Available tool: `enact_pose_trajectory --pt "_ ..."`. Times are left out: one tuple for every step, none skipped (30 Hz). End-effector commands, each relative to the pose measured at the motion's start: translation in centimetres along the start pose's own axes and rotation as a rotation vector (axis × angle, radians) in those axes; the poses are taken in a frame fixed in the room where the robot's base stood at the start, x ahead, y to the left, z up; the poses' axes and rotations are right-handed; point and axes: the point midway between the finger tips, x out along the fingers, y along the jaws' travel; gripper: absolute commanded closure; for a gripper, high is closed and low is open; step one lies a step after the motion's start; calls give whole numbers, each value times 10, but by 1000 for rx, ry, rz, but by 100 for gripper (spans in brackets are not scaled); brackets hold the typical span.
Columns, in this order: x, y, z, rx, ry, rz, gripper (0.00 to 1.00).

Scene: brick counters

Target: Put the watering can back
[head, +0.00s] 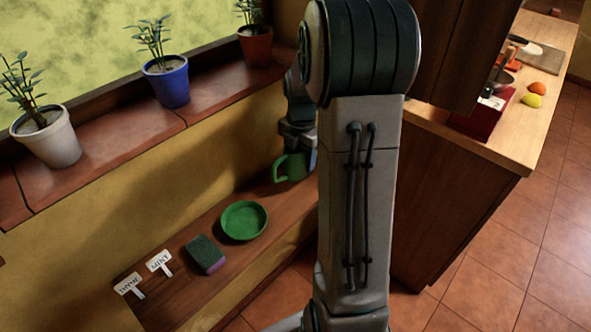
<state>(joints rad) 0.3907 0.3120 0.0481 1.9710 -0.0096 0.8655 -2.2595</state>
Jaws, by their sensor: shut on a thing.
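The green watering can (289,168) is at the right end of the low wooden shelf (185,285), close to the yellow wall. Its handle loop faces left, and its right part is hidden behind my arm. My gripper (301,150) is over the can's top right and is shut on it. The fingertips are mostly hidden, and I cannot tell whether the can touches the shelf.
A green saucer (244,220), a sponge (205,254) and two plant labels (159,262) lie on the shelf. Several potted plants, including a blue pot (167,85), stand on the sill above. A counter (495,137) is at right.

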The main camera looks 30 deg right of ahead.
Motion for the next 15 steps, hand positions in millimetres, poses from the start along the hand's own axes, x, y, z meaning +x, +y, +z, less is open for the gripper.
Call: enact_pose_trajectory --pt "3 5 -3 -1 0 0 89" --pt "4 7 -5 -1 -1 0 89" --pt "6 9 -6 -1 -1 1 89" --pt "6 10 -7 0 -1 1 89" --pt "7 11 -7 1 -2 1 89" --pt "9 11 -7 1 -2 1 89" --pt "11 12 -7 2 -1 1 89" --pt "13 11 -7 2 -1 0 89" --pt "18 11 -7 2 0 -1 89" --pt "22 11 -7 2 1 -1 89" --pt "26 11 -7 2 0 -1 89" --pt "32 11 -7 2 0 -1 89" --pt "37 11 -7 1 1 -2 89" --pt "41 11 -7 1 0 -1 89" --pt "45 11 -7 0 0 -1 89"
